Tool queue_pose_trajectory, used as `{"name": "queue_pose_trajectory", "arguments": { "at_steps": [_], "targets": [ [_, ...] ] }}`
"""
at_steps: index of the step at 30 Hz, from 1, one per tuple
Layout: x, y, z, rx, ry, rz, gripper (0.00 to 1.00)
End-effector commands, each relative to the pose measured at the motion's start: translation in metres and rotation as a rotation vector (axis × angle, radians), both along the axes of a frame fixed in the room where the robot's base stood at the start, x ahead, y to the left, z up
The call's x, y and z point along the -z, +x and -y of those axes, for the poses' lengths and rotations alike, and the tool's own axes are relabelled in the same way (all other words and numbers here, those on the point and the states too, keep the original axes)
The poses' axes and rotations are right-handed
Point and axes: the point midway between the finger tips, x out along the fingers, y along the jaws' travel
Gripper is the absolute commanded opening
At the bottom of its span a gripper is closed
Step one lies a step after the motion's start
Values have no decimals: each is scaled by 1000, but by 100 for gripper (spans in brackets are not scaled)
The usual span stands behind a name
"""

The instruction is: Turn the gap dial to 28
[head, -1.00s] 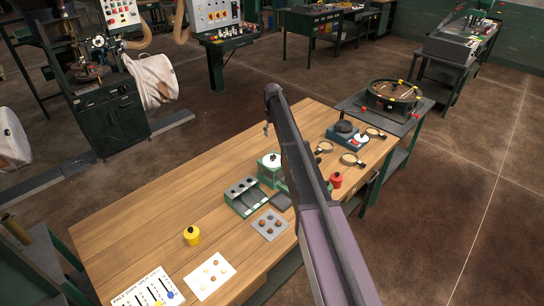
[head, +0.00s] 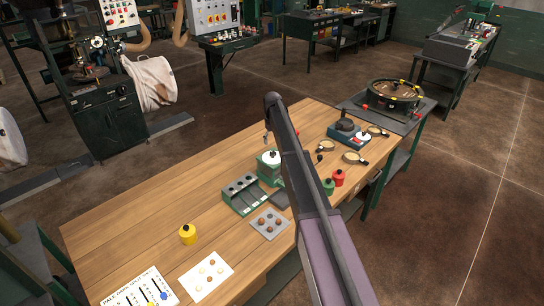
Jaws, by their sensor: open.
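A small green machine (head: 266,180) stands on the wooden bench with a round white dial (head: 270,157) with a dark centre on top. It looks like the gap dial, but its marks and reading are too small to make out. My arm reaches over the bench from the lower right, just right of the machine. My gripper (head: 267,138) hangs at the arm's far end, seen small, above and behind the dial in the picture. It appears apart from the dial; its fingers are mostly hidden. It is open, with nothing seen in it.
A green rack (head: 244,194), grey tray (head: 270,223), yellow pot (head: 188,234) and white card (head: 207,278) are in front. Right of my arm are a red pot (head: 338,178), green pot (head: 328,187) and blue scale-like device (head: 353,136). The bench's left half is mostly clear.

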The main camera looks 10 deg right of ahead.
Motion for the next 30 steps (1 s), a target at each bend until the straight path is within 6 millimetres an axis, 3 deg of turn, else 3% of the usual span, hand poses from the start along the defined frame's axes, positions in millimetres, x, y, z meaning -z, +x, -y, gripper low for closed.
{"name": "queue_pose_trajectory", "arguments": {
  "at_steps": [18,30],
  "targets": [
    [52,0,-1,0,1,0,78],
    [65,0,-1,0,1,0,78]
  ]
}}
